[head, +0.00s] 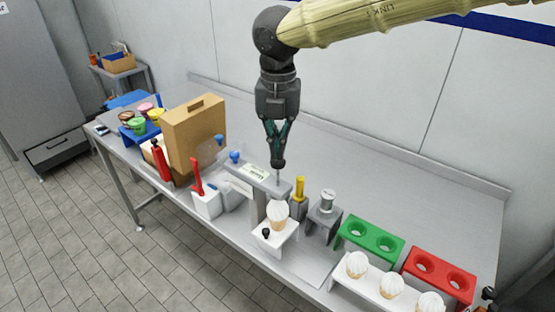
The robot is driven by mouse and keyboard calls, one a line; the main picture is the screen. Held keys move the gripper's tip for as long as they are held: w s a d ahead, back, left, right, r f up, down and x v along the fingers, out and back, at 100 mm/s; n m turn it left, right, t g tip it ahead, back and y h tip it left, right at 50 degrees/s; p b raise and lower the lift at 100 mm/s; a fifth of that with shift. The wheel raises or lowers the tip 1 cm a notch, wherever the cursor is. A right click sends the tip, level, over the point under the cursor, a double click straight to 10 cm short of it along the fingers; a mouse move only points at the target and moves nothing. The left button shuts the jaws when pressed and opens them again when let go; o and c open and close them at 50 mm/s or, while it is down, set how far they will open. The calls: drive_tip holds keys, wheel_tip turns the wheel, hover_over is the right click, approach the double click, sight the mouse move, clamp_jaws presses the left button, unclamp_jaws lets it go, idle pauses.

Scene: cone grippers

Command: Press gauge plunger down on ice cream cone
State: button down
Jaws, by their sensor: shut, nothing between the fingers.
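The gauge (262,180) is a grey post with a horizontal arm reaching over the front of the table. A thin plunger rod (278,178) stands up at the arm's end. An ice cream cone (277,215) with white top sits upright in a small white stand (282,242) below the arm's end. My gripper (278,162) is shut and points down, right above the plunger. The dark fingertips hide the plunger's top, and I cannot tell whether they touch it.
A yellow-topped tool (299,190) and a grey holder with a metal cylinder (326,203) stand close right. Green (370,239) and red (440,272) racks and a white rack of cones (357,265) are further right. A red-handled device (197,178) and brown box (195,135) stand left.

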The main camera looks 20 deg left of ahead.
drive_tip(key=shift+f+b, duration=0.35)
drive_tip(key=shift+f, duration=1.5)
idle(0.6)
wheel_tip(320, 180, up, 13)
drive_tip(key=p, duration=1.2)
idle(0.5)
idle(0.4)
